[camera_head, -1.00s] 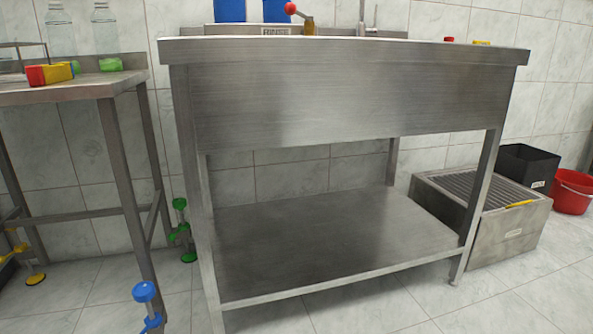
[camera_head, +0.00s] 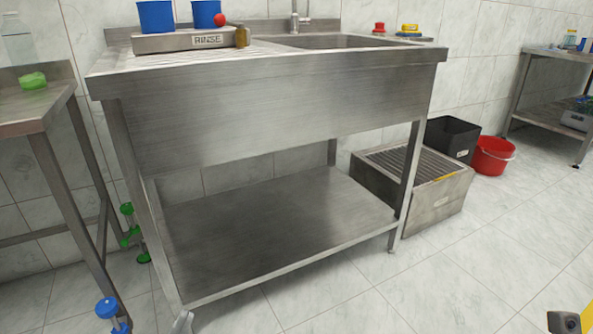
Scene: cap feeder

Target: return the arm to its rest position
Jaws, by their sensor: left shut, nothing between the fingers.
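My right gripper is not in view.
A steel sink bench (camera_head: 270,110) with a lower shelf (camera_head: 270,230) fills the middle. A steel table (camera_head: 30,105) stands left. A grated steel box (camera_head: 425,190), a black bin (camera_head: 452,137) and a red bucket (camera_head: 493,156) stand right. The right foreground floor is open.

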